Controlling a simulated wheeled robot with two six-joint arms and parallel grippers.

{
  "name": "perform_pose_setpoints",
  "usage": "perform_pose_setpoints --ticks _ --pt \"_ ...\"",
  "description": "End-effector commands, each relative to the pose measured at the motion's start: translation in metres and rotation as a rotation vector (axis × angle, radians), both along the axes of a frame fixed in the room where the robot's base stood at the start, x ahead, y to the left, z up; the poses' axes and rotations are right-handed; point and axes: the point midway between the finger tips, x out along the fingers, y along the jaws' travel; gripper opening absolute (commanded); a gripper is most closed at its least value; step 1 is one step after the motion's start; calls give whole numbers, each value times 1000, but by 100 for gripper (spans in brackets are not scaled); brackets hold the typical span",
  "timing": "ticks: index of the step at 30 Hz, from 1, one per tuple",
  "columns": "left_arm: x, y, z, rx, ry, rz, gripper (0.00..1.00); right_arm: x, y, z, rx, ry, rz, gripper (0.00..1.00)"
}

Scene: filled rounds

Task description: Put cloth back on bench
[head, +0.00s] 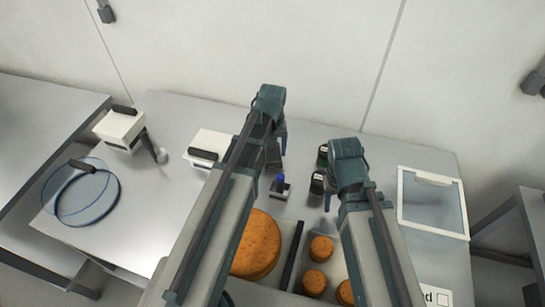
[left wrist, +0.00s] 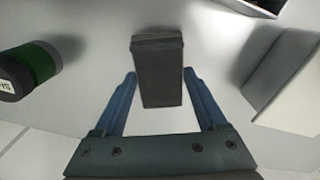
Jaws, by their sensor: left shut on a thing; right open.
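A dark grey, block-shaped thing, which I take to be the folded cloth (left wrist: 160,75), sits between the blue fingers of my left gripper (left wrist: 160,88) in the left wrist view. The fingers touch or nearly touch its two sides. In the head view my left gripper (head: 279,143) is over the back middle of the grey bench (head: 185,115), and the dark cloth (head: 272,157) shows partly behind the arm. I cannot tell whether it touches the bench. My right gripper (head: 328,199) is open beside the dark jars, mostly hidden by its own arm.
Two dark jars (head: 317,183) stand between my arms, near a small blue-topped item (head: 280,184). Trays hold orange rounds (head: 320,248) in front. A white box (head: 208,146) is left of my left gripper. A clear-lidded box (head: 432,200) stands right, a blue-rimmed lid (head: 88,205) left.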

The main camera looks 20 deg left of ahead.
Motion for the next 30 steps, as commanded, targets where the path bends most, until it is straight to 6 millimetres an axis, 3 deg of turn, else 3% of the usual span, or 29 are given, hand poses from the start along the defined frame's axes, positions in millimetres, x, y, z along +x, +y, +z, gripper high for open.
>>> perform_pose_setpoints --ticks 1,3,15,16,20,30 --pt "0 0 -13 0 0 0 22 0 0 -13 0 0 0 50" --pt "0 0 -17 0 0 0 22 0 0 -17 0 0 0 50" --pt "0 0 -19 0 0 0 22 0 0 -19 0 0 0 50" --pt "0 0 -19 0 0 0 76 0 0 -19 0 0 0 50" --pt "0 0 -18 0 0 0 99 0 0 -18 0 0 0 50" --pt "0 0 -15 0 0 0 100 0 0 -15 0 0 0 50"
